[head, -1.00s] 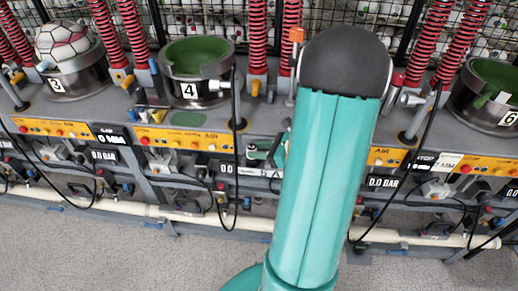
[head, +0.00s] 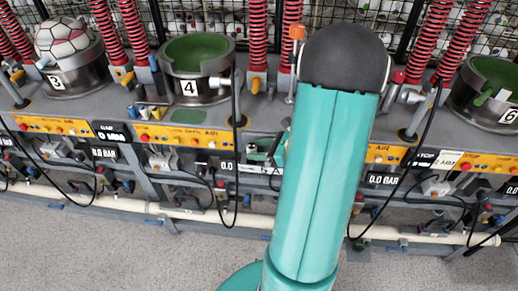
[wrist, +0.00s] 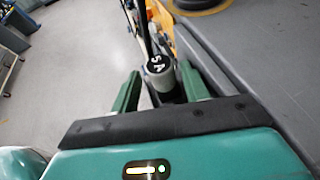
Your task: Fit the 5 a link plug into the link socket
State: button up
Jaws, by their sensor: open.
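In the wrist view a grey-white cylindrical plug (wrist: 158,77) has a black top marked "5 A". It stands between the two green fingers of my gripper (wrist: 160,71), near their tips. The fingers are open, with a gap visible on the left; contact on the right is hard to tell. Below the plug the view is dark. I cannot pick out the link socket in either view. In the head view my teal arm hides most of station 5, and the plug is not visible there.
A row of press stations stands on a grey bench (head: 208,113), with cup 4 (head: 196,87) left of my arm and cup 6 (head: 485,108) right. A football (head: 62,40) sits in cup 3. Black hoses hang in front. Yellow air panels (head: 187,137) line the front. Grey floor is clear.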

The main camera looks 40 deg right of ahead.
jog(key=v, duration=1.3)
jog(key=shift+s, duration=0.35)
jog(key=shift+d+r, duration=0.15)
jog(key=w+a+r+n+g+y, duration=0.1)
jog(key=w+a+r+n+g, duration=0.15)
jog(key=a+n, duration=0.3)
jog(key=w+a+r+n+g, duration=0.1)
jog(key=a+n+g, duration=0.25)
jog(key=a, duration=0.35)
jog(key=w+a+r+n+g+y, duration=0.1)
jog(key=w+a+r+n+g, duration=0.1)
jog(key=a+n, duration=0.35)
jog(key=s+a+r+n+h, duration=0.1)
jog(key=a+r+n+h, duration=0.2)
jog(key=a+n, duration=0.4)
jog(key=a+r+n+t+h, duration=0.1)
jog(key=a+r+n+h, duration=0.3)
jog(key=a+n, duration=0.3)
jog(key=n, duration=0.3)
jog(key=shift+s+a+r, duration=0.25)
jog(key=shift+s+r, duration=0.1)
